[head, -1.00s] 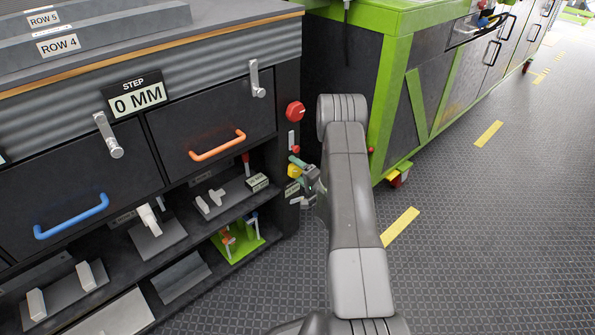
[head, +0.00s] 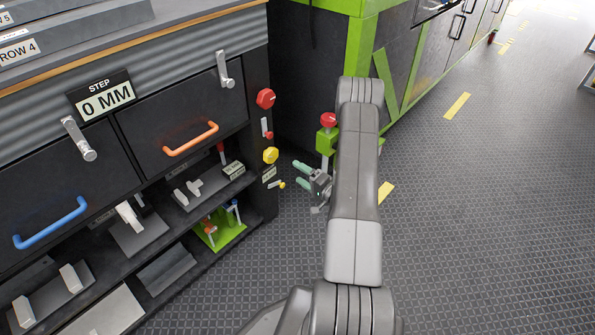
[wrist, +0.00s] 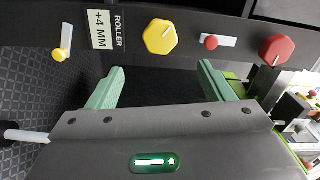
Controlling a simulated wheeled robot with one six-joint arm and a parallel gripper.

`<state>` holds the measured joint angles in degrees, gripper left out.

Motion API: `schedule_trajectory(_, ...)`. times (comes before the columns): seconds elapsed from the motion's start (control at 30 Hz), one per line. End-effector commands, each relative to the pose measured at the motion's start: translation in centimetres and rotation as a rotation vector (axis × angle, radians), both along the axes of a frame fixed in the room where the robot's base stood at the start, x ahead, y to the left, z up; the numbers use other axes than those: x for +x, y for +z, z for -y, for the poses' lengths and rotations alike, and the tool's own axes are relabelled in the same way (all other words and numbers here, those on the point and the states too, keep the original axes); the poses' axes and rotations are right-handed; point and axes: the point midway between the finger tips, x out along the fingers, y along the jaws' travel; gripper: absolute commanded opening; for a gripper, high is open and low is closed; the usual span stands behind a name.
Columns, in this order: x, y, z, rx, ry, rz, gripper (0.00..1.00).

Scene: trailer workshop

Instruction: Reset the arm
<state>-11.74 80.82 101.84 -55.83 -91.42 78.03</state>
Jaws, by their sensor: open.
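My arm reaches forward in the head view, and my gripper (head: 302,174) stands at its end, to the right of the workbench's side post. The gripper's two pale green fingers are apart and nothing is between them. In the wrist view my gripper (wrist: 160,85) is also open and empty, with the control panel (wrist: 185,35) beyond the fingertips. A gap shows between the gripper and the yellow knob (head: 270,156) in the head view.
The post carries a red knob (head: 266,98), a small red switch (head: 268,135) and a yellow lever (head: 282,185). Drawers with orange (head: 190,139) and blue (head: 50,223) handles are at left. A green cabinet (head: 357,40) stands behind. The floor (head: 480,200) at right is clear.

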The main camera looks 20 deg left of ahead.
Motion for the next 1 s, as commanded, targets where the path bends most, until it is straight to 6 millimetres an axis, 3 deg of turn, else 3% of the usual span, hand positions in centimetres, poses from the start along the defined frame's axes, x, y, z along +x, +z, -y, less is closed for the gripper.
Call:
schedule_trajectory(0.27,0.0,0.0,-0.1,0.000,0.000,0.001,0.75)
schedule_trajectory(0.43,0.5,-0.1,-1.2,0.000,0.002,0.004,0.75)
schedule_trajectory(1.0,4.4,-0.1,-10.7,0.002,0.003,0.005,0.75)
